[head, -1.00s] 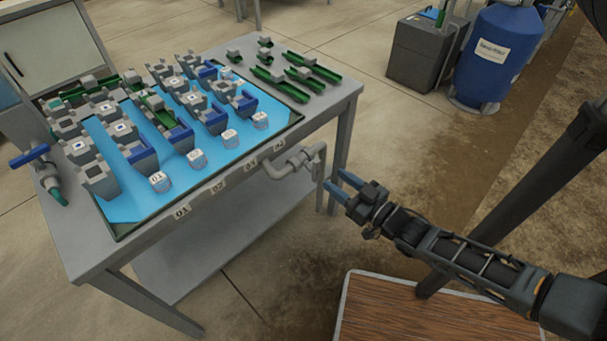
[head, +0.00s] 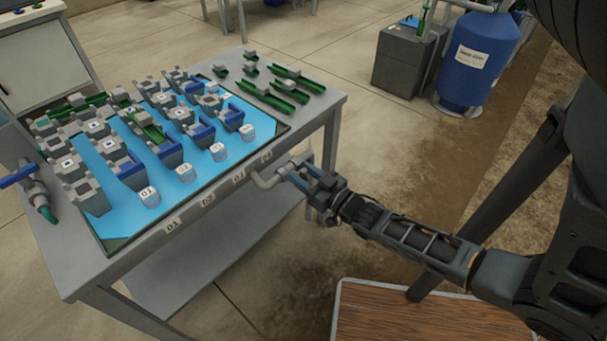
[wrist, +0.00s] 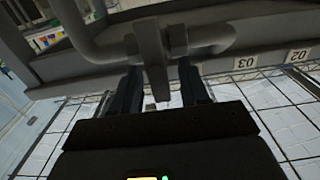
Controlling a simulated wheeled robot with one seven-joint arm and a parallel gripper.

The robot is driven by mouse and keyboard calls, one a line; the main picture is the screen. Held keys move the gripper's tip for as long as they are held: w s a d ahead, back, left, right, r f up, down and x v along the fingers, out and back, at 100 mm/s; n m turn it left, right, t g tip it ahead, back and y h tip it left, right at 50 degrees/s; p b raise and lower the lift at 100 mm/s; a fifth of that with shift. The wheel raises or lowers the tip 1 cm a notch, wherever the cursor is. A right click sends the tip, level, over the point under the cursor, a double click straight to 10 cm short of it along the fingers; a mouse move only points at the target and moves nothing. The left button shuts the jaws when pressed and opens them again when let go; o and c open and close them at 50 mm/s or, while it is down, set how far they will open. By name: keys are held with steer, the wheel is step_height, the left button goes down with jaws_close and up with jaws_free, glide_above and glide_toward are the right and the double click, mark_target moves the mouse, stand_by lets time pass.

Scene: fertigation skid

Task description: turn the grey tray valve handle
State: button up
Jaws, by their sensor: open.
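The grey valve handle (wrist: 152,50) hangs down from a grey pipe fitting in the wrist view, its lower end between my two fingers. My gripper (wrist: 160,88) is open, with a finger on each side of the handle and gaps visible beside it. In the head view my gripper (head: 303,176) is at the table's front right corner, by the grey pipe (head: 264,180) that comes out of the table's front. There the fingers hide most of the handle. I cannot tell whether either finger touches it.
The grey table (head: 130,252) carries a blue-floored tray (head: 120,214) with several blocks and numbered white cups. A blue-handled valve (head: 20,177) sits at the table's left end. A wooden-topped platform (head: 420,318) is below my arm. A blue tank (head: 478,65) stands at the back right.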

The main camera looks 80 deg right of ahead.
steer(key=shift+c, duration=0.2)
jaws_close()
steer(key=shift+n, duration=0.3)
steer(key=n, duration=0.3)
steer(key=shift+w+a+f+b, duration=0.1)
steer(key=shift+a+f+b, duration=0.05)
steer(key=shift+a+b, duration=0.2)
steer(key=n+b, duration=0.2)
steer(key=n, duration=0.2)
steer(key=f+n+b, duration=0.1)
steer(key=n+b, duration=0.1)
steer(key=n, duration=0.3)
steer(key=a+n+b, duration=0.1)
steer(key=n+b, duration=0.1)
steer(key=n, duration=0.2)
steer(key=shift+w+f+n, duration=0.3)
steer(key=shift+w+f, duration=0.05)
steer(key=shift+w, duration=0.05)
steer(key=shift+n, duration=0.3)
